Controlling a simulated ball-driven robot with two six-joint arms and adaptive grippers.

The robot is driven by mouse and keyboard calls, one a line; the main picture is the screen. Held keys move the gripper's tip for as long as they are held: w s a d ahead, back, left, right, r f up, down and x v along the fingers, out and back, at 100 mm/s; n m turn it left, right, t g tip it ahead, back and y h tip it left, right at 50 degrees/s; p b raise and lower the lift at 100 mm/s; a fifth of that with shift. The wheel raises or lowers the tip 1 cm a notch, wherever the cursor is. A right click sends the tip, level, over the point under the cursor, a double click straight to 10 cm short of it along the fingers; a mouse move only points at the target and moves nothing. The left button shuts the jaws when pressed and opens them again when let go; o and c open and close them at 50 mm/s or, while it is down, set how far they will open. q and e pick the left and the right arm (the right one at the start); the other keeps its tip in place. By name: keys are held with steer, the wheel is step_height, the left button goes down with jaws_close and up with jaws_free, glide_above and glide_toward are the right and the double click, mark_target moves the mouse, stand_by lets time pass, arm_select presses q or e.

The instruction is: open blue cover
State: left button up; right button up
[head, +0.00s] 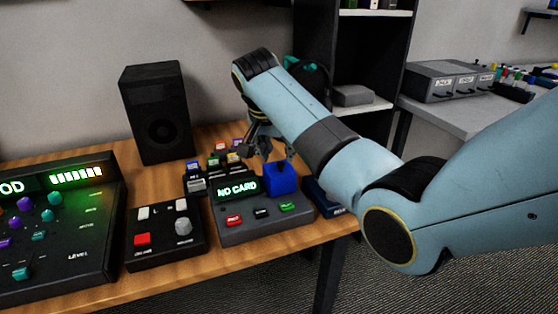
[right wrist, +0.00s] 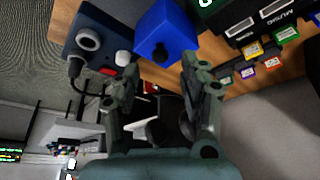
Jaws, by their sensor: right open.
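The blue cover (head: 283,179) is a small block-like piece at the right end of a dark grey device (head: 258,228) whose screen reads "NO CARD". The cover looks closed. In the right wrist view the blue cover (right wrist: 168,32) sits beyond my fingertips, with a dark round spot on its near face. My right gripper (head: 260,150) is above and just behind the cover, apart from it. In the right wrist view its two fingers (right wrist: 158,82) are spread with nothing between them. My left gripper is in neither view.
Small coloured cards (head: 222,155) stand behind the device. A control box with a red button (head: 142,239) and a large lit mixer (head: 60,225) lie to the left. A black speaker (head: 158,115) stands at the back. A dark blue box (head: 322,197) is right of the device.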

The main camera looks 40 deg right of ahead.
mark_target(281, 163)
steer(key=shift+x, duration=1.7)
steer(key=shift+c, duration=0.2)
jaws_close()
